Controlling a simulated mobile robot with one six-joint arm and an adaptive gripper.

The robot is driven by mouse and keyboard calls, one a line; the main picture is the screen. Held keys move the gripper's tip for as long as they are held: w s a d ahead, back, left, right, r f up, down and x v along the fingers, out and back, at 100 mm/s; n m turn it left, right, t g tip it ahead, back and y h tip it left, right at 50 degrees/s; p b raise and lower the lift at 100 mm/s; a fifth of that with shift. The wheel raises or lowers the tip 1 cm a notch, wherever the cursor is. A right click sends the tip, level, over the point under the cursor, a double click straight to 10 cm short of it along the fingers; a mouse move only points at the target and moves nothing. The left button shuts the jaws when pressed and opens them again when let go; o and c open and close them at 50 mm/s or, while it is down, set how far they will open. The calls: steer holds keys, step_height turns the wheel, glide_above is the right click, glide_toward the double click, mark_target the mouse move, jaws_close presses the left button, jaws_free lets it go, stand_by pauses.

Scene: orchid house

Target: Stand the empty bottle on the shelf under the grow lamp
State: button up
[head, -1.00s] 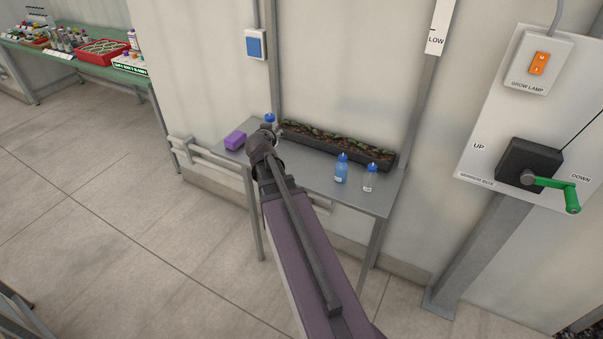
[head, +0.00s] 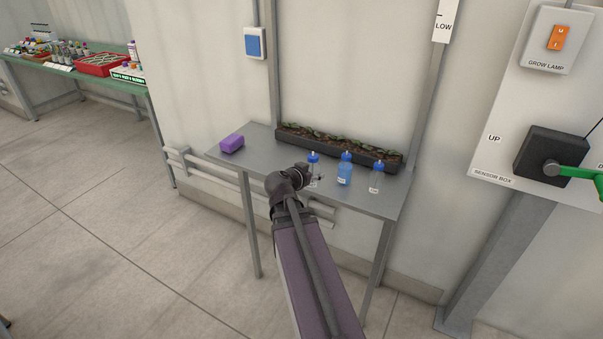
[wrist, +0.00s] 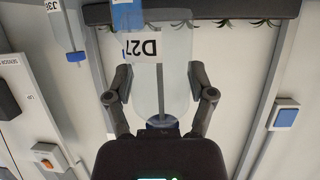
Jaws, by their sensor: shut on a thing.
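My gripper (head: 315,180) is shut on a clear bottle with a blue cap (head: 313,157). It holds the bottle upright at the front of the grey metal shelf (head: 262,155). In the wrist view the fingers clasp both sides of this clear bottle (wrist: 172,85), and no liquid shows in it. I cannot tell whether its base touches the shelf. A blue-filled bottle (head: 345,172) stands just right of it, and another clear bottle (head: 375,182) stands further right. A grow lamp switch (head: 556,37) is on the wall panel; the lamp itself is not in view.
A black trough of seedlings (head: 385,166) lies along the back of the shelf. A purple box (head: 232,143) sits at the left end, with bare shelf beside it. A sensor box with a green crank (head: 577,180) is at right. A green bench (head: 135,76) stands far left.

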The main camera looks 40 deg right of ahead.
steer(key=shift+s+f, duration=0.1)
stand_by(0.3)
steer(key=w+d, duration=0.2)
steer(key=w, duration=0.2)
steer(key=w+d+f+b, duration=0.1)
steer(key=w+d, duration=0.2)
steer(key=w, duration=0.2)
steer(key=w+d, duration=0.3)
steer(key=w, duration=0.2)
steer(key=shift+f, duration=0.25)
steer(key=shift+f+b, duration=0.1)
steer(key=shift+b, duration=0.25)
steer(key=shift+f+b, duration=1.65)
steer(key=shift+f, duration=0.05)
steer(key=shift+f, duration=0.15)
steer(key=o, duration=0.9)
steer(key=shift+r, duration=0.2)
